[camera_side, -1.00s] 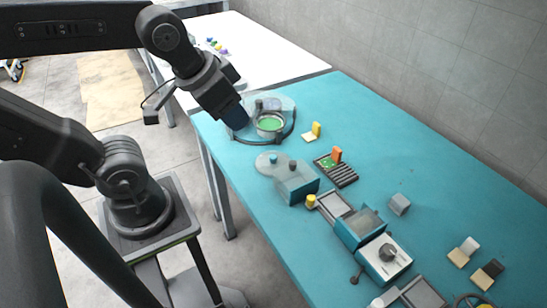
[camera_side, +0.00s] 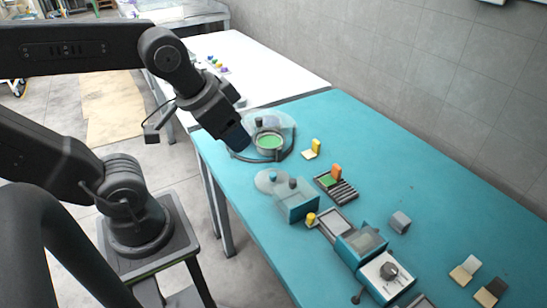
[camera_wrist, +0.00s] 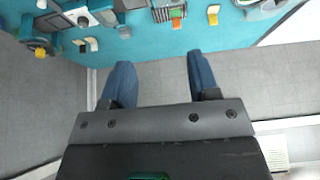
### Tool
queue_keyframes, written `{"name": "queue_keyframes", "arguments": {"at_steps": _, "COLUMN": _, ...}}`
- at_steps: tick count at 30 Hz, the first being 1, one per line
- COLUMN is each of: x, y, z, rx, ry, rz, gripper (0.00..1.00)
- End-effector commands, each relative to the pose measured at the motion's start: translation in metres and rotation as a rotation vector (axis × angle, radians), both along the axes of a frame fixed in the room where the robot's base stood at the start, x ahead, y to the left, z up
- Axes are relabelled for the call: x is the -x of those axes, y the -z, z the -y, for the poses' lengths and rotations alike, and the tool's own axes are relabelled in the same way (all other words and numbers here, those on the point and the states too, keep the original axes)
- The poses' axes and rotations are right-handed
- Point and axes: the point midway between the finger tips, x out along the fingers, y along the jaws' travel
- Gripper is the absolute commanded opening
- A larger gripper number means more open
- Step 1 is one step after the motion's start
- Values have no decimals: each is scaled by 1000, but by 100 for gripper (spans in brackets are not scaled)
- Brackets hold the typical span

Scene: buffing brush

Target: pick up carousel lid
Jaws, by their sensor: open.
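A round carousel-like unit (camera_side: 270,141) with a green inside and a clear, rounded part around it stands at the far end of the teal table in the side view. I cannot tell for certain which part is the carousel lid. My gripper (camera_side: 240,146) is at the left of the round unit, partly in front of it; contact is unclear. In the wrist view my gripper (camera_wrist: 160,62) has its two blue fingers wide apart with nothing between them. The round unit is cut off at that view's top right.
A yellow block (camera_side: 316,146) on a pale base and an orange block (camera_side: 336,172) by a slotted rack (camera_side: 343,192) stand right of the units. A teal box (camera_side: 296,205) is nearer. A white table (camera_side: 270,70) adjoins behind.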

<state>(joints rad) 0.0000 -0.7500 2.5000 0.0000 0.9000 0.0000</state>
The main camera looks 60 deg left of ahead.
Motion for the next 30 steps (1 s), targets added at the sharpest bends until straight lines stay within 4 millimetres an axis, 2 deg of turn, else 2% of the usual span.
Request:
{"name": "queue_keyframes", "arguments": {"at_steps": 8, "x": -5, "y": 1, "z": -2, "rx": 8, "ry": -28, "rz": -11, "gripper": 55}}
{"name": "queue_keyframes", "arguments": {"at_steps": 11, "x": -18, "y": 4, "z": -8, "rx": 35, "ry": -121, "rz": -47, "gripper": 55}}
{"name": "queue_keyframes", "arguments": {"at_steps": 14, "x": -42, "y": 13, "z": -18, "rx": 82, "ry": -284, "rz": -99, "gripper": 55}}
{"name": "queue_keyframes", "arguments": {"at_steps": 20, "x": -96, "y": 47, "z": -50, "rx": 167, "ry": -677, "rz": -203, "gripper": 55}}
{"name": "queue_keyframes", "arguments": {"at_steps": 24, "x": -128, "y": 82, "z": -75, "rx": 211, "ry": -951, "rz": -257, "gripper": 55}}
{"name": "queue_keyframes", "arguments": {"at_steps": 30, "x": -154, "y": 128, "z": -102, "rx": 243, "ry": -1245, "rz": -301, "gripper": 55}}
